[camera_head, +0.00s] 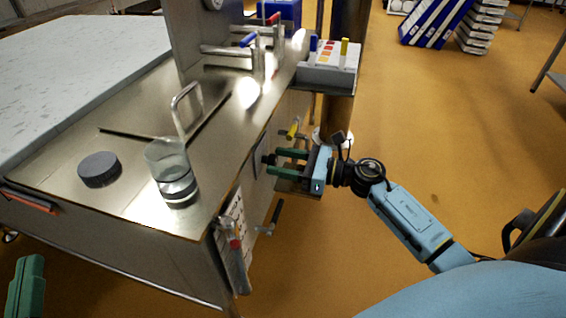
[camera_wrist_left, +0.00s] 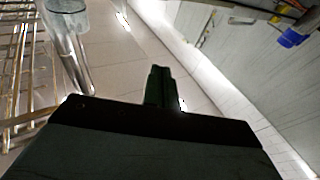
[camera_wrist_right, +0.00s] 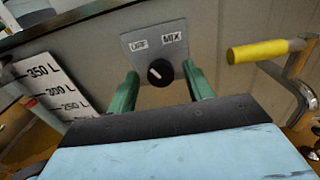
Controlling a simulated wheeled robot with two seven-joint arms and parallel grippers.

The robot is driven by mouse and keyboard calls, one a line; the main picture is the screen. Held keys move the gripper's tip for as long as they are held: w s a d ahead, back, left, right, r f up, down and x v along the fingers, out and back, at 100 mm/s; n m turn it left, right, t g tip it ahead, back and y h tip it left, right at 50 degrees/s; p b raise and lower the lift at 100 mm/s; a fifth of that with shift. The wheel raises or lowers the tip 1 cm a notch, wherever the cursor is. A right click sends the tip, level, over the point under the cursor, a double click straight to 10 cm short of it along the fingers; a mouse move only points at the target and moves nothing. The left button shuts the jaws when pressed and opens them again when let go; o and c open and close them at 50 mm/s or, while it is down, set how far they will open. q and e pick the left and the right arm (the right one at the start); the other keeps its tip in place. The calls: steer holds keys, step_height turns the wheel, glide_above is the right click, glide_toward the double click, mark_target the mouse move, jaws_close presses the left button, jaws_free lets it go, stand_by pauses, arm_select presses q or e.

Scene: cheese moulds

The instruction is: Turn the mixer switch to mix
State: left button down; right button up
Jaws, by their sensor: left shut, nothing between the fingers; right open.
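The mixer switch is a black round knob (camera_wrist_right: 160,72) on a grey plate (camera_wrist_right: 132,48) on the vat's side, labelled OFF at left and MIX at right. Its white mark tilts to the upper left, toward OFF. In the head view the knob (camera_head: 267,159) is small and partly hidden near the fingertips. My right gripper (camera_head: 275,161) is open in front of the switch; in the right wrist view its green fingers (camera_wrist_right: 160,76) stand either side of the knob, with no clear contact. My left gripper (camera_head: 28,262) is at the lower left, away from the switch; its fingers (camera_wrist_left: 161,70) are shut and empty.
A yellow-handled valve (camera_wrist_right: 257,51) sticks out right of the switch. A litre scale (camera_wrist_right: 52,85) is left of it. On the steel top (camera_head: 125,150) stand a clear jar (camera_head: 168,160) and a grey lid (camera_head: 99,169). A control box (camera_head: 328,72) is beyond.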

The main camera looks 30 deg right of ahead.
steer(key=c, duration=0.9)
